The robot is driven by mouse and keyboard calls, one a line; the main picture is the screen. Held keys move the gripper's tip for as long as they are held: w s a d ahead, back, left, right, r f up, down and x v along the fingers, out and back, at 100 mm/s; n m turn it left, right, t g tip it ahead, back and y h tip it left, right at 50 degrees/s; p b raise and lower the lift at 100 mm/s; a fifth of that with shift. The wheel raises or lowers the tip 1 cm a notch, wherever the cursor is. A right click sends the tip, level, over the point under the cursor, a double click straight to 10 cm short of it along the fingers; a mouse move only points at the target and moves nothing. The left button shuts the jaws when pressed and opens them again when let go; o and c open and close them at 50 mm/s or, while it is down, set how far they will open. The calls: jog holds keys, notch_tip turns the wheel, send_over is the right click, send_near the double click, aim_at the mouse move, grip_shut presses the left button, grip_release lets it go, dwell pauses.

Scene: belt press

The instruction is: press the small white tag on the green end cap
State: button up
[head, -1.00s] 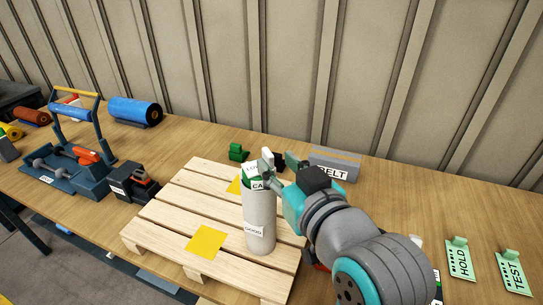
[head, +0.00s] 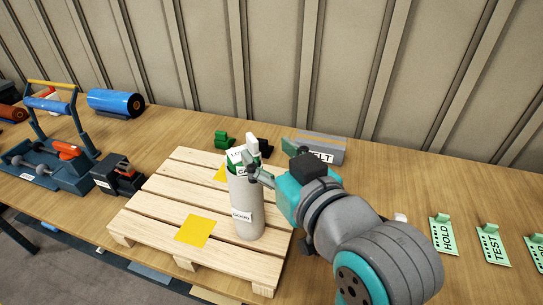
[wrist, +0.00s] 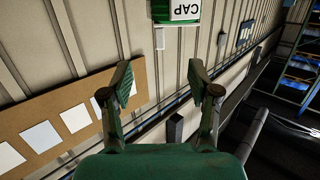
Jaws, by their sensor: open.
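A pale cylinder (head: 243,195) stands upright on a wooden pallet. Its top carries the green end cap (head: 237,166) with a white label reading CAP, partly hidden by my gripper. In the wrist view the green cap and its CAP label (wrist: 180,10) show upside down at the top edge, partly cut off. A small white rectangle (wrist: 159,38) shows just below it; I cannot tell whether it is the tag. My gripper (head: 256,158) is at the right of the cap, near its height; contact cannot be told. In the wrist view its fingers stand apart with nothing between them.
The pallet (head: 160,212) bears yellow squares. A grey BELT block (head: 322,150) and a green block (head: 223,140) stand behind. A blue roll (head: 115,102) and a blue-framed device lie left. Green HOLD (head: 443,235) and TEST (head: 492,245) signs stand right. Open tabletop lies between.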

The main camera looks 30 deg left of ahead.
jog(key=shift+r, duration=2.7)
